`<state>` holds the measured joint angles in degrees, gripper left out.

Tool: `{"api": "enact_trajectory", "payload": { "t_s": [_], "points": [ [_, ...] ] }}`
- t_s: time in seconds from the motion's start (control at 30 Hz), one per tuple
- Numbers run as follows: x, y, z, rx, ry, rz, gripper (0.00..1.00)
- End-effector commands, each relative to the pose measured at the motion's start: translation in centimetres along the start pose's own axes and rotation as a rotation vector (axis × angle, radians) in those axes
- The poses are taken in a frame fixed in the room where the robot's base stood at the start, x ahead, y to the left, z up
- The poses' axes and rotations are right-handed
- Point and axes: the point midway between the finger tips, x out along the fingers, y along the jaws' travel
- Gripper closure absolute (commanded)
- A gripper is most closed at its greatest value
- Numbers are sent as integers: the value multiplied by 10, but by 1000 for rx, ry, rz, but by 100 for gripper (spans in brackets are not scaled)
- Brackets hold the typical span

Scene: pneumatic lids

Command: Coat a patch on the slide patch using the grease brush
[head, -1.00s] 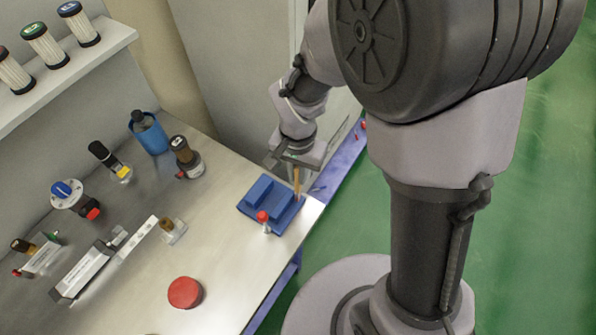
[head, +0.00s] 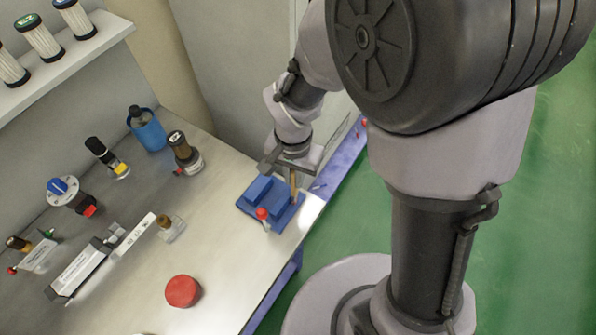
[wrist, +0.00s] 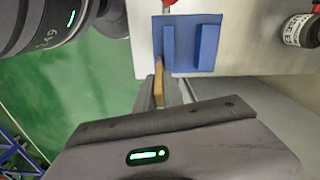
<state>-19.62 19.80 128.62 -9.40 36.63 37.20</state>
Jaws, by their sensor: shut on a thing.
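My gripper (head: 290,168) is shut on the tan wooden handle of the grease brush (head: 294,186), which hangs below the jaws. In the wrist view the brush (wrist: 158,72) reaches from between the jaws (wrist: 161,98) to the edge of a blue block with two raised bars (wrist: 184,60). In the head view the brush is at the right side of that blue block (head: 248,206). I cannot tell whether its tip touches the block; the bristles are not clearly seen. No surface is clearly marked as the slide patch.
A red-topped pin (head: 262,214) stands at the block's front. A red round cap (head: 183,291), a grey rail-like part (head: 80,268) and a brown-capped bottle (head: 186,155) are on the bench. Bare bench lies left of the block; the bench edge is close on its right.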

Motion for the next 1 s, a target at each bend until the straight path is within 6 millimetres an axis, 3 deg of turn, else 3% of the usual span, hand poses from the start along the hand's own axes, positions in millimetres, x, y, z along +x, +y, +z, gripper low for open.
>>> {"api": "enact_trajectory", "payload": {
  "t_s": [0.83, 1.0],
  "points": [
    [2, -13, 68, -2, 1, -1, 100],
    [3, -14, 72, 0, 0, 0, 100]
  ]
}}
